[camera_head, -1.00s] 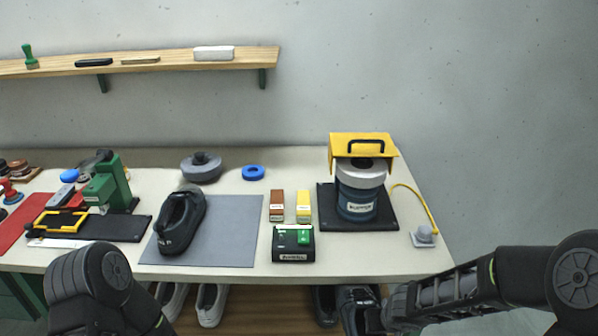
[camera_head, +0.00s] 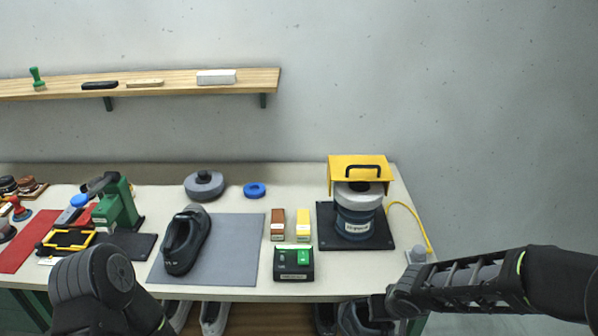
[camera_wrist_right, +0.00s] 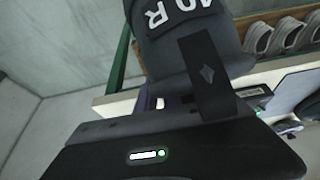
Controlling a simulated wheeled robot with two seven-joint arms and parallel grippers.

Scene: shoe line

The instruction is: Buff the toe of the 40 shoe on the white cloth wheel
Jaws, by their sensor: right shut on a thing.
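My right gripper (camera_head: 376,308) is low at the table's front edge, right of centre. In the right wrist view it is shut on a dark shoe (camera_wrist_right: 168,58) marked "40 R"; a gripper finger (camera_wrist_right: 208,78) crosses it. In the head view the held shoe (camera_head: 358,322) is partly cut off by the lower frame edge. The white cloth wheel (camera_head: 358,188) sits on the blue buffer motor (camera_head: 356,222) under a yellow hood (camera_head: 362,168). The held shoe is apart from it. My left arm shows at lower left, but its gripper is out of view.
Another black shoe (camera_head: 181,250) lies on a grey mat (camera_head: 240,250). A black box with green buttons (camera_head: 293,262) and brown (camera_head: 278,222) and yellow (camera_head: 303,222) blocks stand left of the buffer. A yellow cable (camera_head: 418,222) runs along its right. More shoes (camera_head: 214,316) are below the table.

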